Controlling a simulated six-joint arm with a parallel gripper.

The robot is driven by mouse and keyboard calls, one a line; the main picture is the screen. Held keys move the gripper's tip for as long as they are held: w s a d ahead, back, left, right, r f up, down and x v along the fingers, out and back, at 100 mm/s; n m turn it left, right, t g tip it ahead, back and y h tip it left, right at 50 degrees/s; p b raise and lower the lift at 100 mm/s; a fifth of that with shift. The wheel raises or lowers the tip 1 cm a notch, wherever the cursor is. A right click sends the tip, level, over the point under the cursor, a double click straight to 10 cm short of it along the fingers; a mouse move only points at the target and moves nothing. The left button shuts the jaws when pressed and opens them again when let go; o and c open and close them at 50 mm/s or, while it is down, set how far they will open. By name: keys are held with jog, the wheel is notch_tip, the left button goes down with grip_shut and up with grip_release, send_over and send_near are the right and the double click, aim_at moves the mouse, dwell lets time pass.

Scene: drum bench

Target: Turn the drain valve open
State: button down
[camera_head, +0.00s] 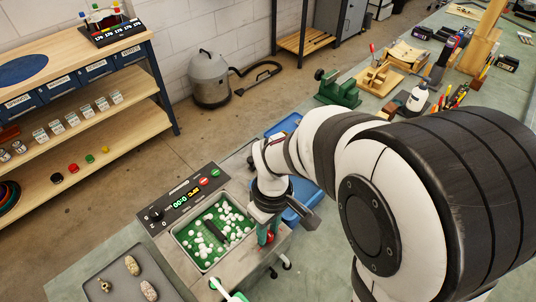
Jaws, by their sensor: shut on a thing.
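My gripper (268,234) points down at the right edge of the tumbling machine's basin (184,236). Its fingertips are close around a small red part, which looks like the handle of the drain valve (270,238). The gripper is shut on it. My wrist and fingers hide much of the handle, and I cannot tell how far it is turned. The basin holds a green bed with many white pieces and a dark bar. Pipe-like fittings (286,263) show below the gripper on the machine's side.
The control panel (184,195) with lit digits and buttons stands behind the basin. A grey tray (110,273) with a few speckled pieces lies at the front left. A blue bin (289,216) sits behind my wrist. A green vise (337,90) and tools stand farther back on the bench.

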aim_at(272, 235)
jog(key=m, duration=1.1)
jog(key=shift+s+m+t, duration=0.1)
jog(key=shift+m+t, duration=0.2)
jog(key=shift+m, duration=1.6)
jog(key=c, duration=0.6)
grip_release()
jog(key=r, duration=1.6)
jog(key=shift+s+d, duration=0.3)
jog(key=shift+d, duration=0.1)
